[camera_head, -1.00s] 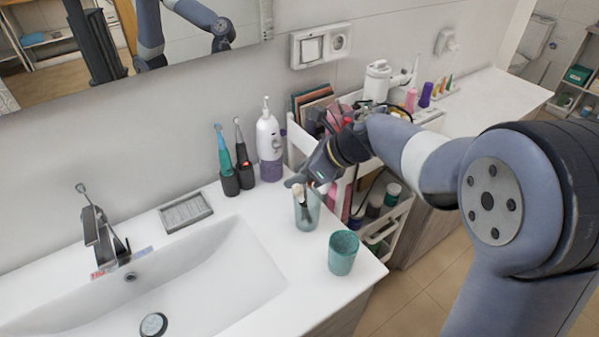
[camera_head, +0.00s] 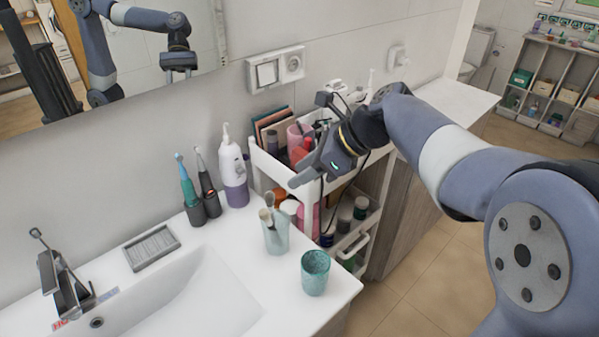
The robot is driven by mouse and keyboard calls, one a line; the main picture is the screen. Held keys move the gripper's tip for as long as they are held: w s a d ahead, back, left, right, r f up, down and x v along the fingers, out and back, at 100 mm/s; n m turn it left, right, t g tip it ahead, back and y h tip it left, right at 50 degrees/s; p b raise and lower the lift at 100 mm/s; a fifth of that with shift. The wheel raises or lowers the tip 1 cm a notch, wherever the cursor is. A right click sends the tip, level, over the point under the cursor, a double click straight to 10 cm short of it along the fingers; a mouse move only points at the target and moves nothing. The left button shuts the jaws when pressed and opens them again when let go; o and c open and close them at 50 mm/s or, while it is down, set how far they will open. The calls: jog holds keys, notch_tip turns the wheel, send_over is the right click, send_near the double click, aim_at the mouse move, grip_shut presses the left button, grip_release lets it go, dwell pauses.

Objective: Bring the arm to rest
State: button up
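My gripper (camera_head: 308,172) is raised in front of the white cosmetics cart, above and to the right of a glass cup. Its fingers point down to the left, and I cannot tell from this angle whether they are apart. I see nothing hanging from them. The clear, pale green cup (camera_head: 275,236) stands upright near the right end of the sink counter. Brushes (camera_head: 268,209) stand in it. My arm hides part of the cart (camera_head: 264,170) and the counter behind it.
A teal tumbler (camera_head: 315,272) stands at the counter's front right corner. Electric toothbrushes (camera_head: 198,190) and a white pump bottle (camera_head: 233,168) stand at the back by the wall. A soap dish (camera_head: 152,247) lies beside the faucet (camera_head: 64,283). The floor (camera_head: 425,275) to the right is clear.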

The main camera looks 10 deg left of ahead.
jog(key=s+x, duration=0.1)
jog(key=x, duration=1.2)
jog(key=shift+w+d+r, duration=0.1)
jog(key=shift+w+r, duration=0.05)
jog(key=shift+r, duration=0.55)
jog(key=shift+w+d+r, duration=0.15)
jog(key=shift+r, duration=0.55)
jog(key=shift+w+d+r, duration=0.1)
jog(key=shift+w+r, duration=0.05)
jog(key=shift+r, duration=0.6)
jog(key=shift+f, duration=0.1)
